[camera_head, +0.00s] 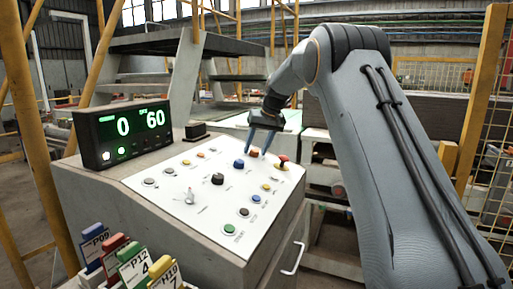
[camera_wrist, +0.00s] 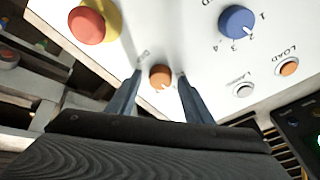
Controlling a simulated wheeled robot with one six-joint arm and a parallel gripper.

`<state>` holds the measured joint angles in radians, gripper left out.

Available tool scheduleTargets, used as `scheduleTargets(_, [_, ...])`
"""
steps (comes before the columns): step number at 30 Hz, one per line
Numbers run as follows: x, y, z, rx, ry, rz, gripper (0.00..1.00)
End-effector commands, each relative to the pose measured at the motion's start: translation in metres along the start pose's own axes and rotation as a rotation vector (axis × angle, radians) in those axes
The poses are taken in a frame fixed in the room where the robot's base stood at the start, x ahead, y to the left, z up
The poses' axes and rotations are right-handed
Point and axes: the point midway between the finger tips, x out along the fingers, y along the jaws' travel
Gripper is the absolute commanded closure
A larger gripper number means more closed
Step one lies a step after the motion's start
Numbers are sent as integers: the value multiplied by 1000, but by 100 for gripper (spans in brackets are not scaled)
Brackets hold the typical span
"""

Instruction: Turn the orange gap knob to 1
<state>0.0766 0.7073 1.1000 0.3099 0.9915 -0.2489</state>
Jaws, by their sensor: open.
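The orange gap knob (camera_wrist: 160,77) sits on the white panel between my gripper's two fingers (camera_wrist: 157,90) in the wrist view. The fingers are open, one on each side of the knob; I cannot tell whether either touches it. The knob has a pale pointer mark near its lower edge, and the printed digits around it are mostly too small or covered to read. In the head view my gripper (camera_head: 262,143) reaches down at the panel's far side, and the orange knob (camera_head: 254,153) shows beside the fingers.
A blue knob (camera_wrist: 238,22) with printed numbers is close by, as is a red mushroom button (camera_wrist: 87,25) on a yellow base. A LOAD button (camera_wrist: 289,68) lies to the right. The display box (camera_head: 122,130) reads 0 and 60. Coloured tags (camera_head: 133,262) stand in front of the console.

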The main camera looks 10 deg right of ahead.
Motion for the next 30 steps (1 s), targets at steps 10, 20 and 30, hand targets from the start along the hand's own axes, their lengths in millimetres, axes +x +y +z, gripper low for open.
scheduleTargets(10, [0,0,0,0,0,0,93])
scheduleTargets(20, [1,0,0,-50,1,-11,93])
scheduleTargets(30, [2,2,0,-283,1,-61,93])
